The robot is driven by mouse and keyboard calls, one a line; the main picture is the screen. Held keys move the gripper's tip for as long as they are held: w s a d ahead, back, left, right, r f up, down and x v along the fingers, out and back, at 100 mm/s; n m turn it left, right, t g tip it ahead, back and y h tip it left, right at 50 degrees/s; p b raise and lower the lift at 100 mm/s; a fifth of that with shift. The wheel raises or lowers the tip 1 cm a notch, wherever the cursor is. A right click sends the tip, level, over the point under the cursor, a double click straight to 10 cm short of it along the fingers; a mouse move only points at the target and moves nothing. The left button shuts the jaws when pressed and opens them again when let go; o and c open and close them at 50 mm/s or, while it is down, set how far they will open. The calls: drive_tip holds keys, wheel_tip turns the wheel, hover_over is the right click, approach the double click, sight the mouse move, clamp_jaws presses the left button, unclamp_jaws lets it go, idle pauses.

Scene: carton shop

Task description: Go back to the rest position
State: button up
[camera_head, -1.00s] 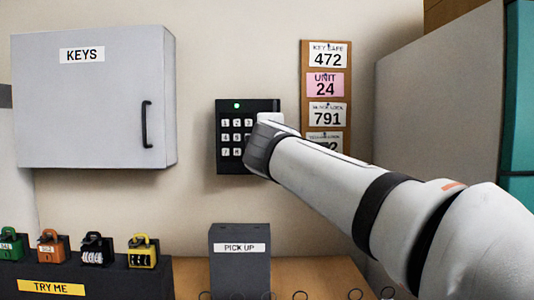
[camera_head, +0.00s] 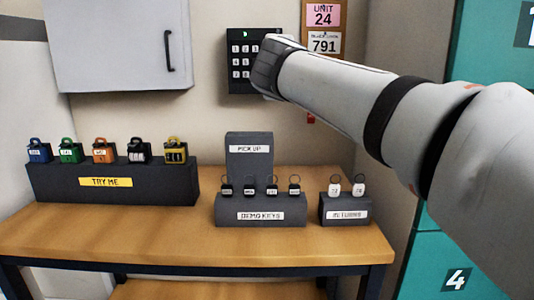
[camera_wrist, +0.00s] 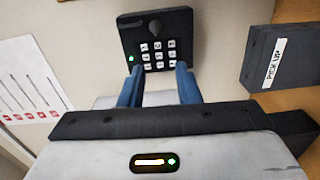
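My arm reaches in from the right in the head view, with my gripper (camera_head: 265,68) in front of the black keypad (camera_head: 240,48) on the wall and covering part of its right side. In the wrist view, the two blue fingers of my gripper (camera_wrist: 159,85) stand apart with nothing between them. They point at the lower edge of the keypad (camera_wrist: 158,38), which shows white number keys and a lit green light. I cannot tell whether the fingertips touch it.
A grey key cabinet (camera_head: 120,45) hangs left of the keypad. Below, a wooden table (camera_head: 130,238) bears a padlock stand (camera_head: 50,180), a PICK UP block (camera_head: 249,165), a demo keys block (camera_head: 285,208) and a returns block (camera_head: 330,212). Teal lockers (camera_head: 470,250) stand at right.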

drive_tip(key=s+d+f+m+g+h+p, duration=0.3)
drive_tip(key=s+d+f+m+g+p, duration=0.7)
drive_tip(key=d+f, duration=0.35)
drive_tip(key=s+f+m+g+y+p, duration=0.1)
drive_tip(key=s+f+m+g+p, duration=0.1)
drive_tip(key=s, duration=0.6)
drive_tip(key=s+f+m+g+y+p, duration=0.2)
drive_tip(key=s+f+m+p, duration=0.3)
drive_tip(key=s+f, duration=0.4)
drive_tip(key=shift+s+a+f+m+g+p, duration=0.2)
drive_tip(key=shift+f+m+g+p, duration=0.1)
drive_tip(key=shift+g+p, duration=0.25)
